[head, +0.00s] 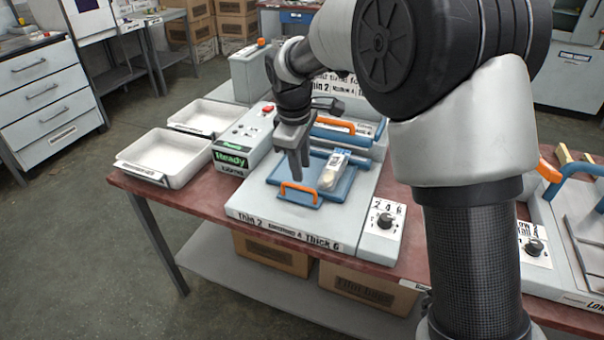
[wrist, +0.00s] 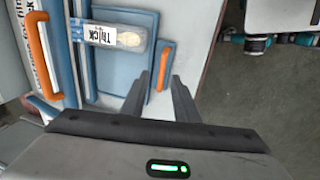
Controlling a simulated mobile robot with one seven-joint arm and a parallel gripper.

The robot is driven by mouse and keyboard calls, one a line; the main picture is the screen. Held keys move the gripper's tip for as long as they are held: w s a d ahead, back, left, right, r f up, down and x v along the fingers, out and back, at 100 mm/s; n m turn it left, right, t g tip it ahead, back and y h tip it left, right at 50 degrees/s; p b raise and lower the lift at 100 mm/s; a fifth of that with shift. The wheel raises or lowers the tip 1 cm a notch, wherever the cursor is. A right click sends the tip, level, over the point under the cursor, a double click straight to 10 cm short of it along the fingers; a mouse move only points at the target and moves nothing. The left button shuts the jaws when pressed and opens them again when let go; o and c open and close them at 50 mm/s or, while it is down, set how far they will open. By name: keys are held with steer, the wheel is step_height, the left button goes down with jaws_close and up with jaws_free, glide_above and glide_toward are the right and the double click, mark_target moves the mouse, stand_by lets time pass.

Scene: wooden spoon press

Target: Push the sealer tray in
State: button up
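The blue sealer tray (head: 318,193) with an orange front handle (head: 301,193) lies on the grey sealer base, pulled out in front of the press. A clear packet with a "Thick" label (head: 334,170) lies on the tray, holding a pale item; it also shows in the wrist view (wrist: 117,36). My gripper (head: 299,170) is above the tray, behind the handle in the head view. In the wrist view its two fingers (wrist: 159,83) are spread and empty, with the handle (wrist: 165,66) showing between them. I cannot tell whether they touch it.
A second orange handle (head: 335,125) is on the blue press behind the tray. A panel reading "Ready" (head: 231,160) stands left, beside white bins (head: 168,152). A dial (head: 385,220) marked 2, 4, 6 is on the right. The red table (head: 160,199) edge is in front.

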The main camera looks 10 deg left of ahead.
step_height(320, 180, up, 12)
steer(key=s+p, duration=0.1)
steer(key=s, duration=0.1)
steer(key=shift+a+f+p, duration=0.25)
steer(key=shift+a+p, duration=0.05)
steer(key=shift+p, duration=0.1)
steer(key=shift+s+d+r, duration=0.1)
steer(key=shift+s, duration=0.05)
steer(key=s+d+r+m+t, duration=0.1)
steer(key=s+d+r+m, duration=0.2)
steer(key=s+d, duration=0.3)
steer(key=s+d+r+m+t, duration=0.1)
steer(key=s+d+r+m, duration=0.3)
steer(key=d, duration=0.4)
steer(key=s+d+f+m+t, duration=0.1)
steer(key=s+d+f+m, duration=0.25)
steer(key=s, duration=0.45)
steer(key=s+d+f+m+t, duration=0.1)
steer(key=s+d+f+m, duration=0.1)
steer(key=s+d+m, duration=0.4)
step_height(320, 180, up, 14)
steer(key=a+n+p, duration=0.1)
steer(key=p, duration=1.3)
steer(key=shift+s+a+r+g+y, duration=0.2)
steer(key=shift+s+r+g+y, duration=0.1)
steer(key=shift+s, duration=0.1)
